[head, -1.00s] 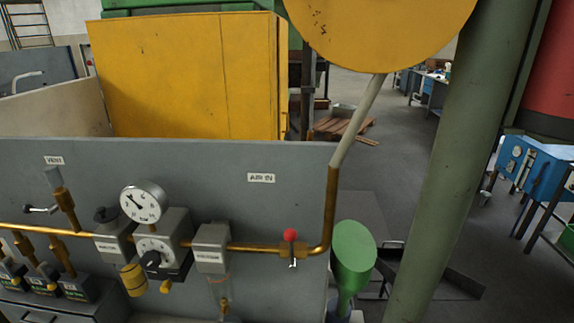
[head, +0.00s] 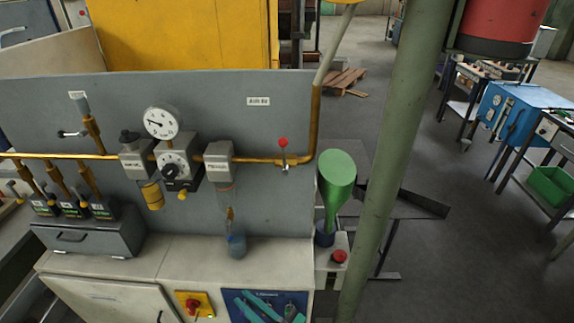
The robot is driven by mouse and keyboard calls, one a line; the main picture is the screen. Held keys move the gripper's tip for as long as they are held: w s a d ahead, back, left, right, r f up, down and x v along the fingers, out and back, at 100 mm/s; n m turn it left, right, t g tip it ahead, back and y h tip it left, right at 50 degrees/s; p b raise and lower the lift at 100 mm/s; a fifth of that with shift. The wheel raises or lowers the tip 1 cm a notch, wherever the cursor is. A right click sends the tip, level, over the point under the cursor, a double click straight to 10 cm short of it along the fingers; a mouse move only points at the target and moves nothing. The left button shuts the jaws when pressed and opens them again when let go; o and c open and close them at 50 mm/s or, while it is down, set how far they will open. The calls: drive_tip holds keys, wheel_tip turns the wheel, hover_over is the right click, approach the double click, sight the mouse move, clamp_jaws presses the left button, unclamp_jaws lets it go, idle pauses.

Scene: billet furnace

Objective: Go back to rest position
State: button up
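My gripper is not in the head view, and no part of my arm can be made out for sure. In front of me is a grey panel (head: 90,100) with a brass air pipe (head: 260,160) along it. A round white gauge (head: 161,123), a regulator with a black knob (head: 172,168) and a red-tipped valve lever (head: 283,145) sit on the pipe line. The lever's red tip points up.
A pale cabinet (head: 180,262) with a red-and-yellow switch (head: 194,304) stands below the panel. A green funnel (head: 336,180), a red button (head: 339,256) and a green post (head: 400,150) are to the right. Clear floor (head: 460,250) lies beyond, near blue benches (head: 515,112).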

drive_tip(key=s+d+f+m+h, duration=0.1)
drive_tip(key=s+f+m+h, duration=0.35)
drive_tip(key=f, duration=0.35)
drive_tip(key=s+d+f+m+h, duration=0.1)
drive_tip(key=s+f+m+h, duration=0.2)
drive_tip(key=s+f+h, duration=0.3)
drive_tip(key=s+d+f+m+h, duration=0.2)
drive_tip(key=s+d+m+h, duration=0.15)
drive_tip(key=s+d, duration=0.35)
drive_tip(key=s+d+r+t+h, duration=0.1)
drive_tip(key=s+r+t+h, duration=0.1)
drive_tip(key=s+r, duration=0.9)
wheel_tip(320, 180, up, 4)
drive_tip(key=shift+f+n+t+h, duration=0.15)
drive_tip(key=shift+n+t+h, duration=0.2)
drive_tip(key=shift+t, duration=0.25)
